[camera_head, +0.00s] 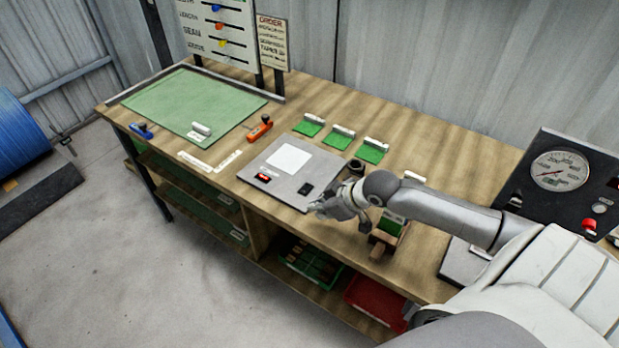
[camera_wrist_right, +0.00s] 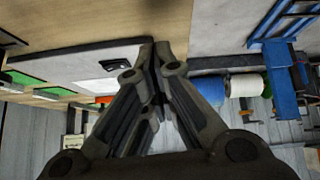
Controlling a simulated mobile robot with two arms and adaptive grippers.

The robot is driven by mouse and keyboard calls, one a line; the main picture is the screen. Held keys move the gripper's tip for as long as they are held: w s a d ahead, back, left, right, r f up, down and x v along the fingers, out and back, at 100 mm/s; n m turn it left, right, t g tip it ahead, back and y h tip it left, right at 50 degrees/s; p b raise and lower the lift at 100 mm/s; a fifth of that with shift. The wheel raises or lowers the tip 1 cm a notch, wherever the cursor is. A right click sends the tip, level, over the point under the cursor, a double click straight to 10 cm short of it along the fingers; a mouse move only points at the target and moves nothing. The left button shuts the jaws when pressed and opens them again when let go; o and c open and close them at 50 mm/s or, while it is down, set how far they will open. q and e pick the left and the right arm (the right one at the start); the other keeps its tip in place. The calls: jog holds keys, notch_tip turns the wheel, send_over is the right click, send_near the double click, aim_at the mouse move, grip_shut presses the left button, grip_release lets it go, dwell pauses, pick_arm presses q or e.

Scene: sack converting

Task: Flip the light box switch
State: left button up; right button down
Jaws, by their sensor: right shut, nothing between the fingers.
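The light box (camera_head: 273,180) is a flat grey panel with a lit white square (camera_head: 289,158), lying on the workbench. A small black switch (camera_head: 305,189) sits near its front right corner, and a small red element (camera_head: 263,177) near its front left. My right gripper (camera_head: 318,209) is shut and empty by the box's front right corner, close to the switch; contact cannot be told. In the right wrist view my fingers (camera_wrist_right: 153,45) are together beside the grey box (camera_wrist_right: 65,63), with the black switch (camera_wrist_right: 115,65) visible to their left. My left gripper is not in view.
The wooden bench (camera_head: 440,150) also carries a green mat (camera_head: 180,103), an orange-handled tool (camera_head: 260,128) and several green-and-white pieces behind the box. A dark cup (camera_head: 356,168) and a wooden-handled stamp (camera_head: 384,240) are near my right arm. A dial gauge panel (camera_head: 545,190) stands at right.

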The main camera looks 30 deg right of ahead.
jog(key=w+d+r+t, duration=0.1)
jog(key=w+d+r, duration=0.4)
jog(key=r, duration=0.3)
jog(key=shift+d+r, duration=0.4)
jog(key=shift+d, duration=0.2)
jog(key=p, duration=0.2)
send_over(310, 187)
jog(key=f, duration=0.7)
jog(key=shift+a, duration=0.35)
notch_tip(310, 187, down, 2)
jog(key=shift+d+f+p, duration=0.15)
jog(key=shift+p, duration=0.3)
jog(key=shift+d+f, duration=0.15)
jog(key=shift+f, duration=0.7)
